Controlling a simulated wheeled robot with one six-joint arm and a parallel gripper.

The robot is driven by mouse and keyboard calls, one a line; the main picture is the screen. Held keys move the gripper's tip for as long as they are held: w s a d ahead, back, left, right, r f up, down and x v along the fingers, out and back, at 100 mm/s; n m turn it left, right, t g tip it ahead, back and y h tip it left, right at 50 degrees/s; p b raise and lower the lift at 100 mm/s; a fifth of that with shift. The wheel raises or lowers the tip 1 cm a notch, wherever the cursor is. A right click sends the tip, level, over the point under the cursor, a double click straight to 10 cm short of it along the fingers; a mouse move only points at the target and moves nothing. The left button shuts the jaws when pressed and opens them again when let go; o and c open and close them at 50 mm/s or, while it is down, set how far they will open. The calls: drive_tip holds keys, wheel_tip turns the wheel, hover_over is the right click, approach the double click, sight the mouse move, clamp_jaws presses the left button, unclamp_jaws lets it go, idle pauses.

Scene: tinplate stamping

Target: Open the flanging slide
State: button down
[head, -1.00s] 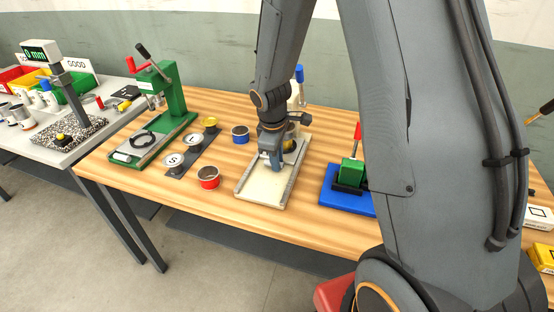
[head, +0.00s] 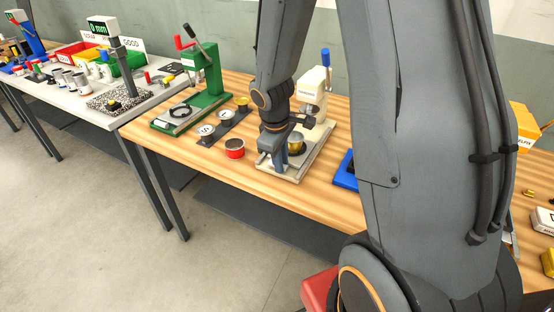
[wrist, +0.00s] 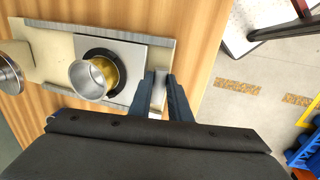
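The flanging press (head: 313,88) is cream with a blue lever and stands at the back of the wooden bench. Its cream base with side rails (head: 313,160) runs toward the bench's front edge. The grey slide plate (wrist: 125,60) sits at the front end of the rails, clear of the press head. A silver and brass-coloured tin (wrist: 88,76) stands in a dark ring on it; it also shows in the head view (head: 297,146). My gripper (wrist: 164,82) is at the plate's front end, its fingers closed around a light handle piece, mostly hidden between them.
A green press (head: 205,75) stands farther left. A blue fixture (head: 345,172) is to the right, partly behind my arm. Open floor lies in front.

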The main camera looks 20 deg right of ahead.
drive_tip(key=c, duration=1.6)
unclamp_jaws()
drive_tip(key=shift+c, duration=0.2)
wheel_tip(320, 180, up, 8)
drive_tip(key=a, duration=0.1)
drive_tip(key=shift+s+f+b, duration=0.15)
drive_tip(key=shift+s+b, duration=0.15)
drive_tip(key=shift+s, duration=0.15)
drive_tip(key=shift+a, duration=0.1)
